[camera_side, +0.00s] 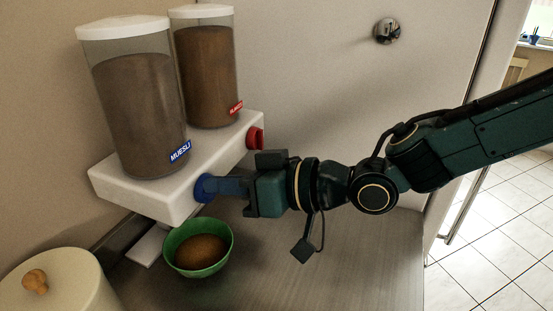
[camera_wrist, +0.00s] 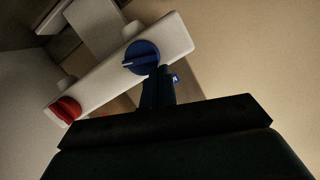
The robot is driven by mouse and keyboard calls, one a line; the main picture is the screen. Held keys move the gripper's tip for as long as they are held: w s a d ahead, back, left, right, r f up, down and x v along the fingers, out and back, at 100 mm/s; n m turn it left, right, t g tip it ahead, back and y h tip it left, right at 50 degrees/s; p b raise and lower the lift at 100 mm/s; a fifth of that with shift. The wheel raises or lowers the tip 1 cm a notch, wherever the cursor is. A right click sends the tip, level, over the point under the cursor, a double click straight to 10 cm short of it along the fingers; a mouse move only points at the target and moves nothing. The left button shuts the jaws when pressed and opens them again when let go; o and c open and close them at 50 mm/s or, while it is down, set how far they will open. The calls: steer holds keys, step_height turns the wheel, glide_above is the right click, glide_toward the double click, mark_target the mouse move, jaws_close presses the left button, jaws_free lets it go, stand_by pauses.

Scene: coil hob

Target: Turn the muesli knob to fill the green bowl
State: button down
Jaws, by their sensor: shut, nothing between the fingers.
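The muesli knob (camera_side: 204,187) is a blue disc on the front of the white dispenser base (camera_side: 120,195), below the canister labelled MUESLI (camera_side: 140,105). My gripper (camera_side: 212,185) is shut with its fingertips at the knob; whether they touch it I cannot tell. In the wrist view the blue knob (camera_wrist: 141,57) shows a pale line on its face, and my fingers (camera_wrist: 158,75) reach its lower edge. The green bowl (camera_side: 172,243) stands on the counter below the knob with a mound of brown muesli (camera_side: 201,252) in it.
A red knob (camera_side: 256,138) sits further along the base, under a second canister (camera_side: 207,75) with a red label; it also shows in the wrist view (camera_wrist: 66,110). A cream lidded pot (camera_side: 62,285) stands at the front left. The counter (camera_side: 340,265) right of the bowl is clear.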

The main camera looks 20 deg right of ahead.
stand_by(0.3)
steer(key=shift+s+a+f+n+t+h, duration=0.2)
steer(key=shift+f+n, duration=0.15)
steer(key=shift+n, duration=0.15)
steer(key=shift+s+a+f+n+t+h, duration=0.1)
steer(key=shift+s+a+f+n, duration=0.05)
steer(key=shift+f+n, duration=0.3)
steer(key=shift+r, duration=0.25)
steer(key=shift+s+a+r, duration=0.15)
steer(key=shift+r, duration=0.3)
steer(key=s+d+r, duration=0.4)
steer(key=s+d, duration=0.1)
steer(key=s, duration=0.3)
steer(key=shift+d+r, duration=0.3)
steer(key=shift+r, duration=0.1)
